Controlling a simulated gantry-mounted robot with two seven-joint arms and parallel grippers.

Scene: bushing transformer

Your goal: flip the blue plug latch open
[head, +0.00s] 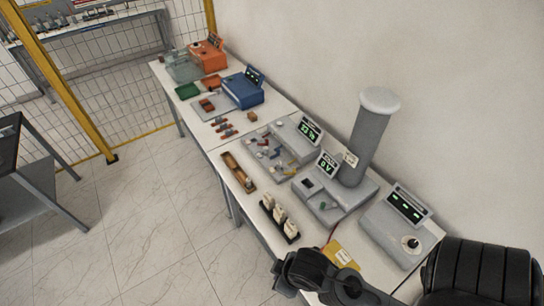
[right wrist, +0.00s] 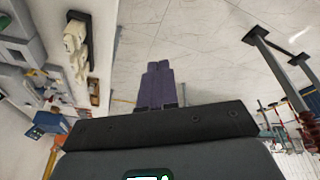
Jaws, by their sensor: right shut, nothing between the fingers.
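I cannot make out a blue plug latch for certain in either view. A grey board (head: 268,150) on the bench carries several small red, yellow and blue parts, too small to tell apart. My right gripper (right wrist: 158,66) shows in the right wrist view as two purple fingers pressed together, shut and empty, with floor behind them. In the head view my dark right arm comes in at the bottom right, in front of the bench's near end; its fingertips are not clear there. My left gripper is not in view.
White plugs stand in a black rack (head: 279,222), also seen in the right wrist view (right wrist: 76,45). A blue unit (head: 243,90) stands farther back.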

